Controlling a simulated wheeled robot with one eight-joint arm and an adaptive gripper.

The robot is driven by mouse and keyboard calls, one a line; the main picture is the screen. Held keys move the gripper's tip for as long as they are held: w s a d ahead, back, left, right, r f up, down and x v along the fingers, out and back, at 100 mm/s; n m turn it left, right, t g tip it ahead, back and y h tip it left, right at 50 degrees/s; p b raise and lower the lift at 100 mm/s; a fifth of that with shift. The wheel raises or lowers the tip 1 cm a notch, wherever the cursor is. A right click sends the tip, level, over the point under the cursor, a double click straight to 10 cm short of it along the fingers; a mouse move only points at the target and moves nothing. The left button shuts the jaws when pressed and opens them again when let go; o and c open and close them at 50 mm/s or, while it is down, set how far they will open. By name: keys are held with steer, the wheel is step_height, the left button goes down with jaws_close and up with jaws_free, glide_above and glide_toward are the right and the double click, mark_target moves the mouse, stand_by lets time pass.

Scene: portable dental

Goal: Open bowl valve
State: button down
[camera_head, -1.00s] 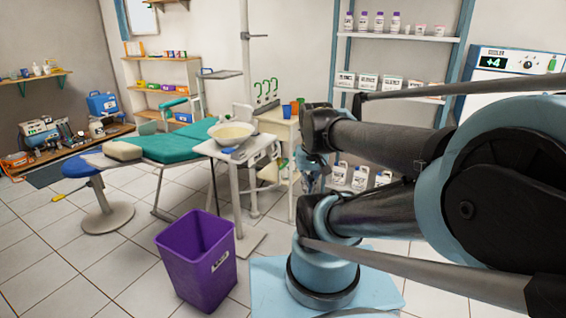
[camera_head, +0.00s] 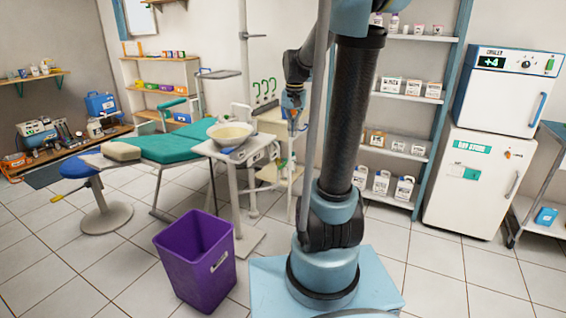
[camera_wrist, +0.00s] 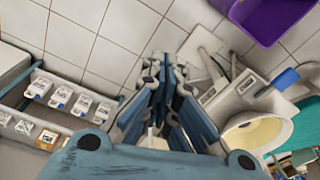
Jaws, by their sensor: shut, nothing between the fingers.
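The cream bowl (camera_head: 230,133) sits on a white stand beside the green dental chair. It also shows at the right of the wrist view (camera_wrist: 258,136). A small blue part (camera_head: 227,150), which may be the valve handle, is on the stand in front of the bowl; a blue piece (camera_wrist: 286,77) shows beside the bowl in the wrist view. My gripper (camera_head: 293,112) hangs in the air right of the bowl, apart from it. In the wrist view my gripper (camera_wrist: 163,66) points down toward the floor, shut and empty. The valve's setting is too small to tell.
A purple bin (camera_head: 196,262) stands on the floor in front of the stand. A white cart (camera_head: 285,125) with cups is right of the bowl. A thin pole (camera_head: 245,60) rises behind it. Wall shelves (camera_head: 405,100) and a fridge (camera_head: 478,180) are at right.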

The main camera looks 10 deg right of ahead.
steer(key=w+f+m, duration=0.1)
steer(key=w+f, duration=0.1)
steer(key=w, duration=0.6)
steer(key=w+f+m, duration=0.1)
steer(key=w+f, duration=0.1)
steer(key=w, duration=0.6)
steer(key=m+g, duration=0.1)
steer(key=m, duration=0.1)
glide_above(283, 164)
step_height(283, 164, down, 10)
steer(key=shift+s+a+f, duration=0.1)
steer(key=shift+a+f, duration=0.05)
step_height(283, 164, down, 14)
